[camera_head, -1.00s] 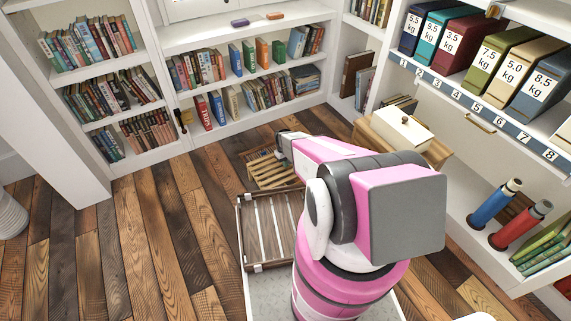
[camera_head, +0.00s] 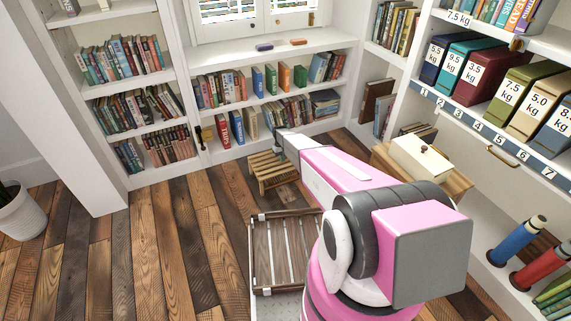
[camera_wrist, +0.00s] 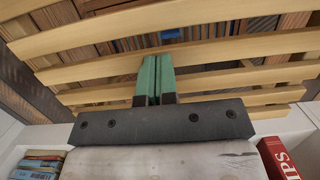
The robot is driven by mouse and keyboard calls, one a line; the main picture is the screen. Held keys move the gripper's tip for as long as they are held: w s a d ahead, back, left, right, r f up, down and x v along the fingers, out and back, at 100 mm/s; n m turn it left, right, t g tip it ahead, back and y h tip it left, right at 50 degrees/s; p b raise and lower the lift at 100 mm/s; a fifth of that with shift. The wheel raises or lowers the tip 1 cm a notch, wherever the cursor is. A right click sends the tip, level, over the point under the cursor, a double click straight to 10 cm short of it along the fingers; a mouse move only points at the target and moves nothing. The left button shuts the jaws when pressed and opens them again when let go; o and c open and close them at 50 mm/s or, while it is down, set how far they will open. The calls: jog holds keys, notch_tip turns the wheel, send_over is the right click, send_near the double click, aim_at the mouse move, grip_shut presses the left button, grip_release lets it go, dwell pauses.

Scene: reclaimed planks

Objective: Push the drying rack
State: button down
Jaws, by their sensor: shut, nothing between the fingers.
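The drying rack (camera_head: 272,171), a low frame of light wooden slats, stands on the plank floor in front of the back bookcase. In the wrist view its curved, pale slats (camera_wrist: 220,80) run across the picture. My gripper (camera_wrist: 157,62) has green fingers pressed together with nothing between them. The fingertips overlap the slats in the wrist view; whether they touch them I cannot tell. In the head view my gripper (camera_head: 281,152) is at the rack's right side, and my pink arm hides part of that area.
A dark slatted crate (camera_head: 285,252) lies nearer, left of my arm. The back bookcase (camera_head: 250,145) stands close behind the rack. At right are a wooden table with a cream box (camera_head: 420,158) and shelves with binders (camera_head: 487,75). The floor at left (camera_head: 140,250) is clear.

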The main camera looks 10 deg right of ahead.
jog(key=shift+w+a+f, duration=0.2)
jog(key=shift+w+f, duration=0.4)
jog(key=shift+f, duration=0.2)
jog(key=shift+r, duration=0.7)
jog(key=shift+s+r, duration=0.1)
jog(key=shift+r, duration=0.05)
jog(key=shift+w+a+r, duration=0.15)
jog(key=shift+w+a, duration=0.05)
jog(key=shift+w, duration=0.5)
jog(key=w+a, duration=0.3)
jog(key=w, duration=0.7)
jog(key=s+d+r+m, duration=0.1)
jog(key=s+d+r, duration=0.2)
jog(key=s+r, duration=1)
jog(key=s+d+r+m+t, duration=0.1)
jog(key=s+d+r, duration=0.2)
jog(key=s+r, duration=1)
jog(key=s+d+r+m+t, duration=0.1)
jog(key=s+d+r, duration=0.3)
jog(key=s+r, duration=0.9)
jog(key=s, duration=1.6)
jog(key=shift+s+r+m+y, duration=0.2)
jog(key=shift+s+m+y, duration=0.1)
jog(key=shift+s, duration=0.05)
